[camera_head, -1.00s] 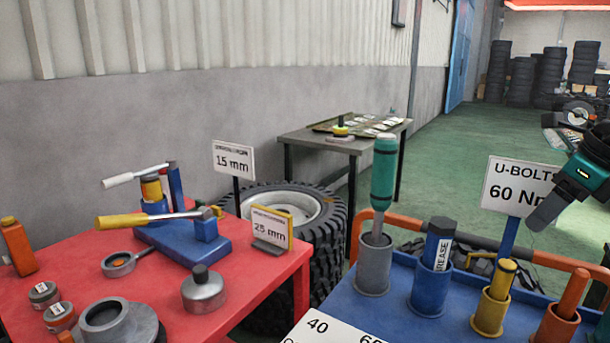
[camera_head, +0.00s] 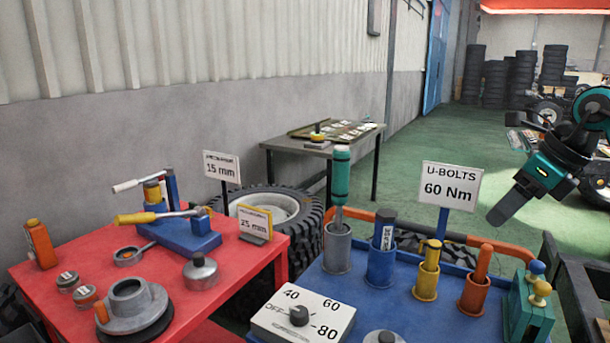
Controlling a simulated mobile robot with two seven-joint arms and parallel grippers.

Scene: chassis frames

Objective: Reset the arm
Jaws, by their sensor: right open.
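My right gripper (camera_head: 512,203) hangs from my teal and black right arm (camera_head: 565,150) at the right side of the head view. Its dark fingers point down and left, above the floor behind the blue cart (camera_head: 335,284). It is open and nothing shows between its fingers. It is apart from the "U-BOLTS 60 Nm" sign (camera_head: 450,186) to its left. My left gripper does not show.
The blue cart bears tools in coloured holders, a dial box (camera_head: 301,318) and a green box (camera_head: 528,308). A red table (camera_head: 60,270) with jars and a press stands left. A tyre (camera_head: 318,225) and a grey table (camera_head: 300,145) stand behind. Green floor (camera_head: 425,138) is open.

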